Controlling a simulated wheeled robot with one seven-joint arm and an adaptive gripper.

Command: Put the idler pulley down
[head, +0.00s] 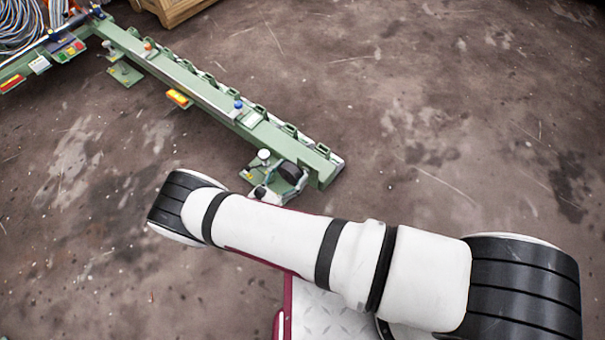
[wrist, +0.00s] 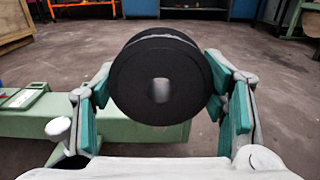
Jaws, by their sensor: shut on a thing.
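The idler pulley (wrist: 135,85) is a black, thick disc with a hole through its middle. In the wrist view it sits between the two green-padded fingers of my gripper (wrist: 160,95), which is shut on it. In the head view the pulley (head: 290,172) shows as a small dark disc beside the near end of the green rail (head: 322,165). My gripper (head: 272,185) is there too, partly hidden behind my white arm. I cannot tell whether the pulley touches the rail or its bracket.
Cable coils (head: 18,22) lie at the far left. A wooden crate (head: 172,8) stands at the top. The stained floor to the right is clear.

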